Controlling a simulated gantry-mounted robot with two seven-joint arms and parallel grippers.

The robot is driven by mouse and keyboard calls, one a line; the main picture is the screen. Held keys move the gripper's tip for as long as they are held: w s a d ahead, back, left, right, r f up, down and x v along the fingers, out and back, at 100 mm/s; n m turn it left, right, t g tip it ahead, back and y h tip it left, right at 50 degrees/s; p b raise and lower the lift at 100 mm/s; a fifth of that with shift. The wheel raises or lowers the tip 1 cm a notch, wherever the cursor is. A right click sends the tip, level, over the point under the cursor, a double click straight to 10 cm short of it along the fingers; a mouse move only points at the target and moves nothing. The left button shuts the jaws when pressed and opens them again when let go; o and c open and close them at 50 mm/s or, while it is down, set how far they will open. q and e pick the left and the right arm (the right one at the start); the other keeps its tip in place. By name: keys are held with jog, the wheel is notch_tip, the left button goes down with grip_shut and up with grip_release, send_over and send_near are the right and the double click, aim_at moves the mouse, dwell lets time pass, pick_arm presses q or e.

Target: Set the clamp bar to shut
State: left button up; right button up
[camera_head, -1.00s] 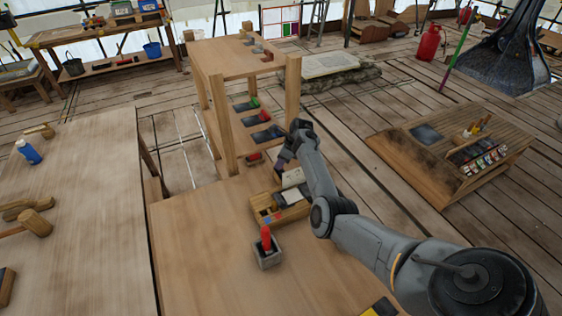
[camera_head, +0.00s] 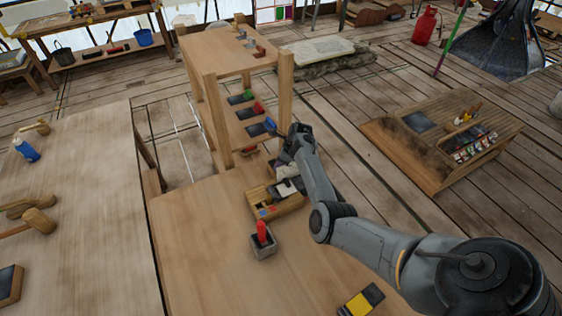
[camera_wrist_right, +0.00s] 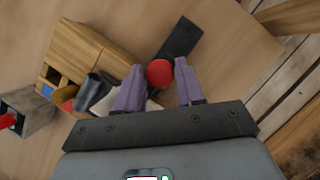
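I cannot tell for certain which part is the clamp bar. In the right wrist view a round red knob (camera_wrist_right: 159,73) sits on a dark, narrow plate (camera_wrist_right: 181,40) on the wooden table. My right gripper (camera_wrist_right: 158,66) is open, its two purple fingers on either side of the knob, with small gaps seen between. In the head view a small red piece (camera_head: 249,150) lies at the table's far edge, left of the right gripper (camera_head: 283,163), whose fingertips are partly hidden. A red upright lever (camera_head: 261,232) stands in a grey box (camera_head: 264,249). My left gripper is not in view.
A wooden tray (camera_head: 278,210) with several items lies close by the right gripper. A tall wooden stand (camera_head: 209,115) holds green, red and blue handled pieces behind. A yellow and black block (camera_head: 361,301) lies at the front. The table's left part is clear.

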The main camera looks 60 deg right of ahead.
jog(key=o, duration=0.3)
jog(key=p+v, duration=0.1)
jog(key=v, duration=0.9)
jog(key=shift+s+r, duration=0.15)
jog(key=shift+r, duration=0.25)
